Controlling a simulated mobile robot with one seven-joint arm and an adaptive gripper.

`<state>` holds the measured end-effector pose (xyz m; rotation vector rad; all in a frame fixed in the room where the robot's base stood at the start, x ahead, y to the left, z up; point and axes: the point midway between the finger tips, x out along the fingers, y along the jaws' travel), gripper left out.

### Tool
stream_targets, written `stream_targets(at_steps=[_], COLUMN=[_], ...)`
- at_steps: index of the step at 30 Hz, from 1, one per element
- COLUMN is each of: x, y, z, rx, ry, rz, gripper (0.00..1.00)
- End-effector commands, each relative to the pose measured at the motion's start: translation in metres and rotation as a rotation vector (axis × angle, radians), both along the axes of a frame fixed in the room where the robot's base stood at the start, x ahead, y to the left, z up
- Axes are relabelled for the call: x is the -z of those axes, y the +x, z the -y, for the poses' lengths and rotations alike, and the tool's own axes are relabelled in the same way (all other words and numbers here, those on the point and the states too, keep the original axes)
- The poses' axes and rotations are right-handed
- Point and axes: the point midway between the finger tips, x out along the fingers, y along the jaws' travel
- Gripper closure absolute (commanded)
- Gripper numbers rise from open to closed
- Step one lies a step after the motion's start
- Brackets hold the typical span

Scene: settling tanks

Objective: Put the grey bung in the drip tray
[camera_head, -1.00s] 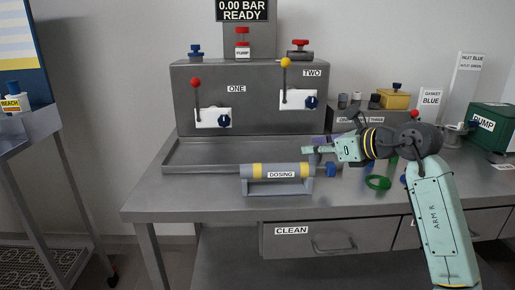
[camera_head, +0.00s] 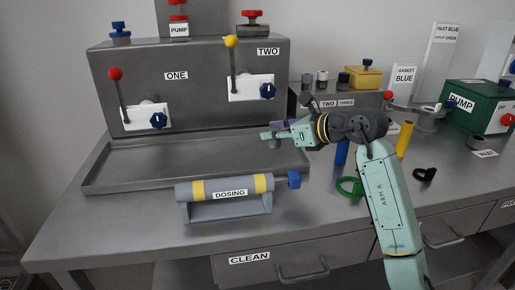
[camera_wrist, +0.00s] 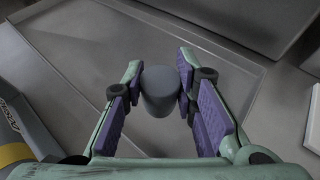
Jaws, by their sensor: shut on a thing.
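The grey bung (camera_wrist: 159,92) is held between the purple pads of my gripper (camera_wrist: 160,100) in the wrist view. My gripper is shut on it. In the head view my gripper (camera_head: 272,138) is over the right part of the drip tray (camera_head: 125,158), a wide shallow grey metal tray in front of the panel. The bung is small there and mostly hidden by the fingers. The tray's floor and rim also show beneath the bung in the wrist view (camera_wrist: 95,45). The height of the bung above the floor is hard to tell.
The grey dosing cylinder (camera_head: 200,191) with yellow bands stands just in front of the tray. The grey panel (camera_head: 195,75) with two levers rises behind it. A green ring (camera_head: 349,187), a yellow cylinder (camera_head: 404,139) and a black ring-like thing (camera_head: 425,174) are to the right.

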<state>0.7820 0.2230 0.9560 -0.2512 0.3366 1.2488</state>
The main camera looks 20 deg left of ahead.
Motion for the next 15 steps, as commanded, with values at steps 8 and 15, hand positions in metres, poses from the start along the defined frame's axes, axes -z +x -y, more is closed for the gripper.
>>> stream_targets(at_steps=[8, 15], x=[0.032, 0.054], y=[-0.001, 0.000], z=[0.000, 0.000], rx=[-0.001, 0.001], ry=[0.002, 0.001], rz=[-0.003, 0.001], gripper=[1.00, 1.00])
